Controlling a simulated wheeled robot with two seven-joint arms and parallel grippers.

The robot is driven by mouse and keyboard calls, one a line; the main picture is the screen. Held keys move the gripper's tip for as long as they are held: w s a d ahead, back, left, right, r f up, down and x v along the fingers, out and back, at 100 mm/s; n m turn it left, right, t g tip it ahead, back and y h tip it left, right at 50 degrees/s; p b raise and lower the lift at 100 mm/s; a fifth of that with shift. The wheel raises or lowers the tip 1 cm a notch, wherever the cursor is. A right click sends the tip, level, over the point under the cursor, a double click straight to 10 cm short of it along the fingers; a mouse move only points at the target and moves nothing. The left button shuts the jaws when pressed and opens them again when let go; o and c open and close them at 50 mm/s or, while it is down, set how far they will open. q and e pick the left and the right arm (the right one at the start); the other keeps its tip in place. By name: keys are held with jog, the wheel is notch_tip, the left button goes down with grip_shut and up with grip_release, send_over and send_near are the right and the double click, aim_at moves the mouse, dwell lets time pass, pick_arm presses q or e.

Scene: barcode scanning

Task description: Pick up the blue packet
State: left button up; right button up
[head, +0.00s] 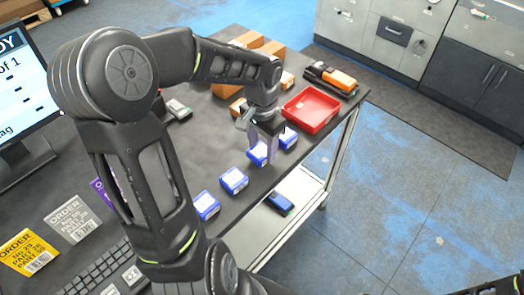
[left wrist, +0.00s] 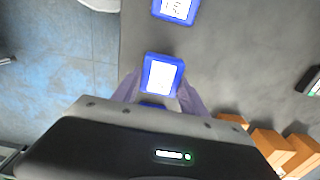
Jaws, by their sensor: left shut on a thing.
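Several blue packets with white labels lie in a row along the table's right edge. My left gripper (head: 268,155) points down over the row, and its purple fingers are shut on one blue packet (head: 256,154). In the left wrist view this blue packet (left wrist: 162,74) shows between the fingertips, label up. I cannot tell whether it is clear of the table. Another packet (head: 288,138) lies just behind the gripper; two more, one nearer (head: 233,180) and one nearest (head: 206,205), lie in front. My right gripper is not in view.
A red tray (head: 311,110) stands beyond the packets, with an orange and black device (head: 331,79) behind it. Brown boxes (head: 272,48) stand at the back. A monitor (head: 22,85), keyboard (head: 104,272) and order cards (head: 73,220) are at left. A blue item (head: 280,203) lies on the lower shelf.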

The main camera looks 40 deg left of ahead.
aim_at(263, 149)
pick_arm(q)
notch_tip(263, 149, up, 8)
jog(key=shift+r+b, duration=0.1)
jog(key=shift+b, duration=0.25)
jog(key=shift+d, duration=0.1)
dwell(0.4)
